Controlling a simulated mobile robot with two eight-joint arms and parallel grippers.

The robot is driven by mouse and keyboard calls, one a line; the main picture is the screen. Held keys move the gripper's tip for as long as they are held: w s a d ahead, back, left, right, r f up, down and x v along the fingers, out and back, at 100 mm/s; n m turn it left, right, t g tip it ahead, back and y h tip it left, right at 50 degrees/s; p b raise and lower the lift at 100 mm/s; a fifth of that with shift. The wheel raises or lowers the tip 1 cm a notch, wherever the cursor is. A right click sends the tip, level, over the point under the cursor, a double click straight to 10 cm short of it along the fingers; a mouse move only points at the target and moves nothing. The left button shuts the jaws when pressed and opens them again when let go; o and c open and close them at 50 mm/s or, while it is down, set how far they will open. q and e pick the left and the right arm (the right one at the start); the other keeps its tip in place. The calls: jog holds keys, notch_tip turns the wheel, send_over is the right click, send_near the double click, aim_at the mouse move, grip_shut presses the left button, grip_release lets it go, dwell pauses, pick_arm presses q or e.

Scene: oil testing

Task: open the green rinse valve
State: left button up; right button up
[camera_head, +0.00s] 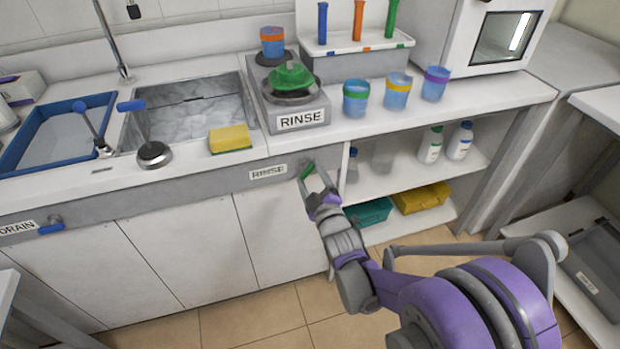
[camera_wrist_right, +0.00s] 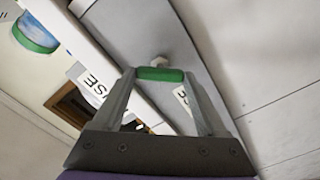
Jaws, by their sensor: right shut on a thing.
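The green rinse valve handle (camera_head: 307,171) is on the grey front panel, just right of the lower RINSE label (camera_head: 268,172). My right gripper (camera_head: 314,176) reaches it from the front, with its fingers around the handle. In the right wrist view the green handle (camera_wrist_right: 160,74) lies crosswise between the fingertips of my right gripper (camera_wrist_right: 158,77), which is shut on it. The pale valve stem (camera_wrist_right: 158,61) shows behind it. My left gripper is in neither view.
The rinse unit (camera_head: 296,115) with a green top stands on the counter above. A yellow sponge (camera_head: 230,138) lies by the sink (camera_head: 190,115). Several cups stand to the right, including one with a green band (camera_head: 356,98). A blue drain valve (camera_head: 50,228) is far left.

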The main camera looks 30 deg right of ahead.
jog(key=n+b, duration=0.1)
jog(key=n, duration=0.3)
jog(key=shift+f+n, duration=0.1)
jog(key=shift+n, duration=0.2)
jog(key=shift+n+b, duration=0.7)
jog(key=shift+n, duration=1.2)
jog(key=o, duration=1.3)
jog(key=p+v, duration=0.1)
jog(key=v, duration=1)
jog(key=shift+w, duration=0.1)
